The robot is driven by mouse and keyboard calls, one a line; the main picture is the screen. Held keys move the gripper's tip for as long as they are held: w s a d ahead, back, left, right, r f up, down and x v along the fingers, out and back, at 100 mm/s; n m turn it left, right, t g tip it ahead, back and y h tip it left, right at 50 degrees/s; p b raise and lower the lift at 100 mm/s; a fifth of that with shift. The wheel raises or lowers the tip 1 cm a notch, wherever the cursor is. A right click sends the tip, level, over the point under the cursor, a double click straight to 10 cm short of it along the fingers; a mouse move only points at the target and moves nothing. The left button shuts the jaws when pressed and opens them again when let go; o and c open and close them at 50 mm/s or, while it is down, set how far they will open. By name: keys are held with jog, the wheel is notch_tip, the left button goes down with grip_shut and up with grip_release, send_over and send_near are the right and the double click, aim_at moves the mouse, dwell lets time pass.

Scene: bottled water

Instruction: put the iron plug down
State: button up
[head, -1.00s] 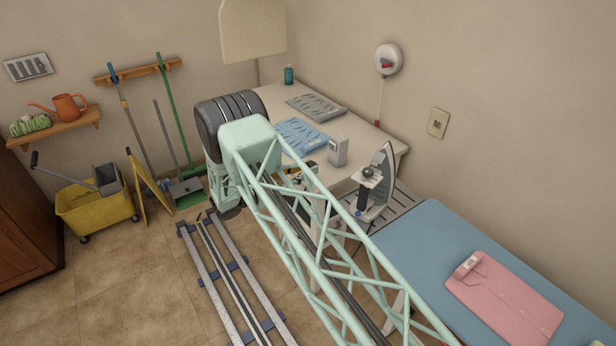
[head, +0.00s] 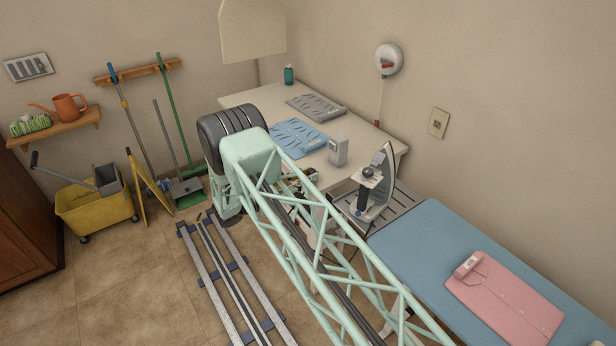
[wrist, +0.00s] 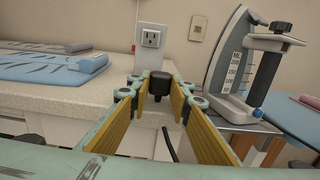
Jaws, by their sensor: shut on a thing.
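The black iron plug (wrist: 160,84) is between the fingertips of my gripper (wrist: 159,92) in the wrist view. The yellow-padded fingers are shut on it. A dark cord (wrist: 169,142) shows below it, between the fingers. A grey outlet box with a socket (wrist: 151,41) stands behind the plug on the white table's edge; it also shows in the head view (head: 338,151). The iron (wrist: 232,62) stands upright to the right, on a slatted rest; it also shows in the head view (head: 381,186). In the head view my arm mostly hides the gripper and plug.
The white table (head: 247,97) carries a blue folded item (head: 297,135), a grey one (head: 316,108) and a teal bottle (head: 289,76). The blue ironing board (head: 420,232) with a pink shirt (head: 504,297) lies to the right. Table surface around the outlet box is partly clear.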

jog(key=shift+f+b, duration=0.6)
jog(key=o, duration=1)
jog(key=shift+o, duration=0.2)
jog(key=shift+r, duration=0.25)
jog(key=shift+r+p, duration=0.4)
jog(key=shift+p, duration=0.25)
jog(key=v, duration=1.2)
jog(key=shift+w, duration=0.1)
